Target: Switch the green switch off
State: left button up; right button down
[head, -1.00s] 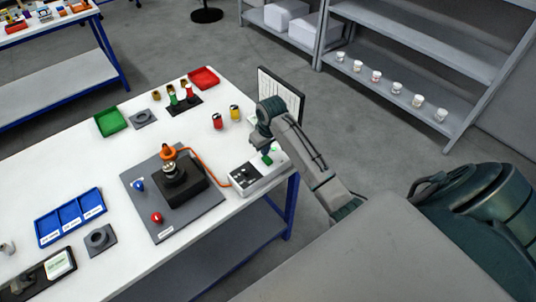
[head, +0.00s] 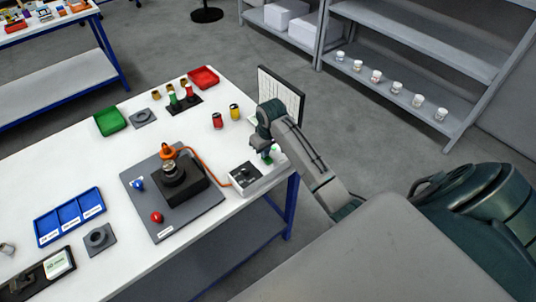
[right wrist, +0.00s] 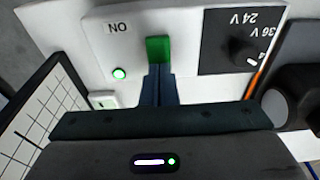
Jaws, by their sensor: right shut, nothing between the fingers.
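The green switch (right wrist: 158,48) is on the white face of a power supply box, near an upside-down "ON" label (right wrist: 117,27). A small green lamp (right wrist: 119,73) beside it is lit. My right gripper (right wrist: 158,72) is shut and empty, its fingertips right at the near edge of the switch. I cannot tell whether they touch it. In the head view the right gripper (head: 268,154) is over the white box (head: 262,183) at the table's right end and hides part of it. My left gripper is not in view.
A black panel with a voltage knob (right wrist: 241,49) is right of the switch. An upright gridded board (head: 281,95) stands close behind the box. An orange cable (head: 208,170) runs to a black fixture (head: 181,191) on a grey plate. Red and yellow cylinders (head: 234,112) stand farther back.

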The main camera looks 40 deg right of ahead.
jog(key=shift+f, duration=0.25)
jog(key=shift+r+p, duration=0.75)
jog(key=shift+r, duration=2.8)
